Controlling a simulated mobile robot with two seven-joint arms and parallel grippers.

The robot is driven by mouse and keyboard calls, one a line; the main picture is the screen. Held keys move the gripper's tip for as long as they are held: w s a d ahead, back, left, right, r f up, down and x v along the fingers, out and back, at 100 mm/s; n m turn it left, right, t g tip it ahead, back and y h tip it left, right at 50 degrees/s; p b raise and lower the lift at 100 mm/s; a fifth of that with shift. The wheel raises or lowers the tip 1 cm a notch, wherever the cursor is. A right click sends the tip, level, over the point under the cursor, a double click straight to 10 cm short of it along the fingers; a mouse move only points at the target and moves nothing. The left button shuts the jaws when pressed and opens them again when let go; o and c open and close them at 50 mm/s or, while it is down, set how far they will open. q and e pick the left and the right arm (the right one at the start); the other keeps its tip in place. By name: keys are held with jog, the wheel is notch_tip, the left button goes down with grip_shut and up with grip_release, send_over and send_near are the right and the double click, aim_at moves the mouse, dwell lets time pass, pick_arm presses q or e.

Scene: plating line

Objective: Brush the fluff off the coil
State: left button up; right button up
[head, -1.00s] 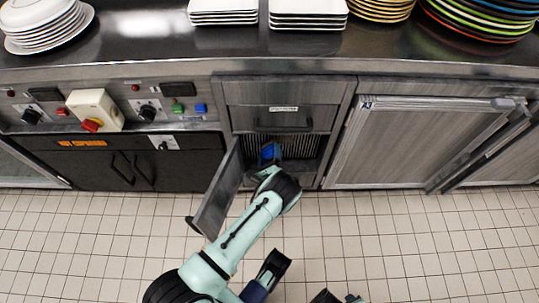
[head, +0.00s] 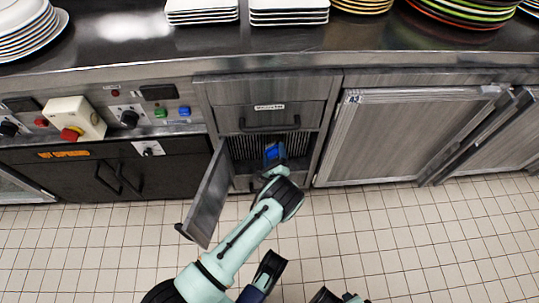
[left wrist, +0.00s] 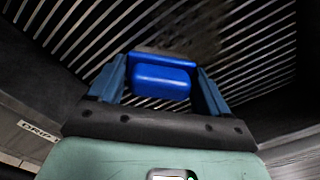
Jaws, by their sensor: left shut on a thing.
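The coil (head: 293,143) is a set of thin upright fins inside an open cabinet bay; its fins show as pale slanted lines in the left wrist view (left wrist: 265,50). A blurred grey-brown patch, which looks like fluff (left wrist: 203,36), lies over some fins. My left gripper (head: 272,166) reaches into the bay. In the left wrist view its fingers (left wrist: 160,88) are shut on a blue brush (left wrist: 161,80), held in front of the fins. The brush's far side is hidden, so contact is unclear.
The bay's door (head: 207,196) stands open on the left, close to my left arm. A drawer (head: 268,117) is above the bay. A control panel with a red knob (head: 71,133) is at left. Stacked plates (head: 289,14) stand on the counter. The tiled floor is clear at right.

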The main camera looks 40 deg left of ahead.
pick_arm(q)
jog(key=w+d+b, duration=0.2)
jog(key=w+d, duration=0.1)
jog(key=shift+d, duration=0.3)
jog(key=shift+w+d+r+b, duration=0.1)
jog(key=shift+w+d+b, duration=0.3)
jog(key=shift+w+d, duration=0.1)
jog(key=shift+w+d+r, duration=0.1)
jog(key=shift+w+r, duration=0.05)
jog(key=shift+r+p, duration=0.7)
jog(key=shift+p, duration=0.1)
jog(key=shift+s+a+p, duration=0.95)
jog(key=shift+s+a, duration=0.05)
jog(key=shift+s, duration=0.05)
jog(key=shift+s+a+f, duration=0.15)
jog(key=shift+s+a, duration=0.15)
jog(key=shift+s+a+p, duration=0.45)
jog(key=shift+a, duration=0.2)
jog(key=shift+s+a+p, duration=0.4)
jog(key=shift+a, duration=0.2)
